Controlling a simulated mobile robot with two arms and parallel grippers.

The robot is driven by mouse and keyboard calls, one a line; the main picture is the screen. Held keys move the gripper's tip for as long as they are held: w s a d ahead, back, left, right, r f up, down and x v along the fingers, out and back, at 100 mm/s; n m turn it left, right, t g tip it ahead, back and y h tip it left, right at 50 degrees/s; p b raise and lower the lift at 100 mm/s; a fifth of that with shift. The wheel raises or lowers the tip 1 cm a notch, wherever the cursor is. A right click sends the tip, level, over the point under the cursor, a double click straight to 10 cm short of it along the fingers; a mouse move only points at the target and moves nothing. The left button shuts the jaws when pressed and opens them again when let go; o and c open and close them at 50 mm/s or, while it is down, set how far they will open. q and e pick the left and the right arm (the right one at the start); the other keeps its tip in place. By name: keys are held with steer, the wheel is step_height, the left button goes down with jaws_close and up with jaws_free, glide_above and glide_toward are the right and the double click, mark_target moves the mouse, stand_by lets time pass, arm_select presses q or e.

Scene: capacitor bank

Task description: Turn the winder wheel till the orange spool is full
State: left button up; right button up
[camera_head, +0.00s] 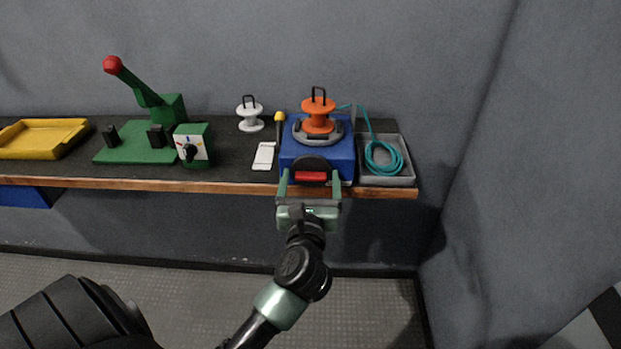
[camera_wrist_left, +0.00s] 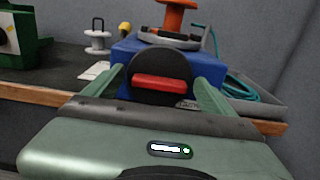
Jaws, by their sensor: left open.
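The orange spool (camera_head: 318,117) stands upright on a grey round base on top of the blue winder box (camera_head: 340,158). Its lower part also shows in the left wrist view (camera_wrist_left: 174,18). The winder wheel, a black disc (camera_head: 314,163) with a red grip bar (camera_head: 311,176), is on the box's front; in the left wrist view the red bar (camera_wrist_left: 160,82) lies nearly level. A teal cord (camera_head: 357,112) runs from the spool to a coil in a grey tray. My left gripper (camera_head: 309,177) is open, its fingers on either side of the wheel. Contact cannot be told. My right gripper is not in view.
The grey tray (camera_head: 404,178) with the teal coil (camera_head: 384,160) is right of the winder. A white spool (camera_head: 250,117), yellow-topped tool (camera_head: 280,122) and white card (camera_head: 264,156) lie left. Further left are a green lever press (camera_head: 137,148), dial box (camera_head: 193,146) and yellow tray (camera_head: 42,138).

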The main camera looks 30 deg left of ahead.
arm_select(q)
steer(key=shift+c, duration=0.3)
steer(key=c, duration=1.3)
steer(key=shift+r+m+p, duration=0.15)
steer(key=shift+m+p, duration=0.55)
steer(key=shift+p, duration=0.3)
steer(key=m+p, duration=0.6)
steer(key=p, duration=0.1)
steer(key=m+p, duration=0.6)
steer(key=p, duration=0.1)
steer(key=shift+w+d, duration=0.1)
steer(key=shift+d, duration=0.1)
steer(key=m+p, duration=0.2)
steer(key=shift+f+m, duration=0.2)
steer(key=shift+m, duration=0.1)
steer(key=shift+f+m+p, duration=0.15)
steer(key=shift+m+p, duration=0.55)
steer(key=shift+m, duration=0.2)
steer(key=shift+f, duration=0.1)
steer(key=o, duration=1.4)
steer(key=shift+c, duration=0.2)
